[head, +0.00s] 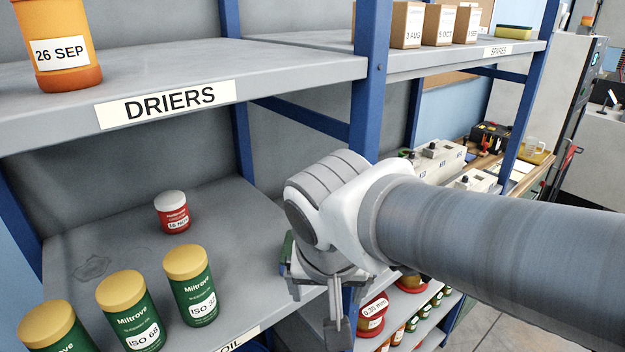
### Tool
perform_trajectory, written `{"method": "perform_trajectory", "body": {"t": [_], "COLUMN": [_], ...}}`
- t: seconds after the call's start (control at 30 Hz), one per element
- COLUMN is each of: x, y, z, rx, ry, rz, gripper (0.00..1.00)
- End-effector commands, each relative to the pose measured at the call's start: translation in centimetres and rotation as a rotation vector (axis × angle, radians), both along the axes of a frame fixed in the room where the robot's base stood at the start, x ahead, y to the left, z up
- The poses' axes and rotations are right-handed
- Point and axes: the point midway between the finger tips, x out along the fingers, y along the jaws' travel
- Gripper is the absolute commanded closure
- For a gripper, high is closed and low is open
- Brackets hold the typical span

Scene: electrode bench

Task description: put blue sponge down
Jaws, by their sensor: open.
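My gripper (332,310) hangs in front of the blue shelf post, at the right end of the lower shelf. It points down and its jaws are open, and I see nothing held between the fingers. I cannot make out a blue sponge in this view. A small yellow block with a dark face (514,32), which looks like a sponge, lies at the far right end of the upper shelf marked SPARES (500,50). A small dark green patch (287,246) shows just left of my wrist; I cannot tell what it is.
The lower shelf (110,235) holds several green Miltrove cans (190,285) and a red can (172,212). A dark stain marks its left part. An orange jar (62,45) stands on the DRIERS shelf (250,65). Brown boxes (438,25) stand near the yellow block.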

Motion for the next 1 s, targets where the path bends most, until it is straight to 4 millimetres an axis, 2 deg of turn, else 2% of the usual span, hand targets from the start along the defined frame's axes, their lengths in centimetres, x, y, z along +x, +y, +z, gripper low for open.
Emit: {"method": "perform_trajectory", "body": {"t": [0.03, 0.1, 0.2, 0.33, 0.5, 1.0], "x": [-0.6, -1.5, -2.8, -4.0, -4.7, -4.6], "y": [-2.0, -4.1, -6.3, -8.0, -8.7, -8.7], "z": [0.5, 0.8, 1.1, 1.4, 1.4, 1.4], "rx": [0.007, 0.009, 0.006, -0.001, -0.010, -0.011], "ry": [-0.013, -0.027, -0.052, -0.083, -0.100, -0.100], "rz": [0.000, 0.025, 0.065, 0.106, 0.134, 0.139], "gripper": [0.09, 0.09, 0.09, 0.09, 0.09, 0.09]}}
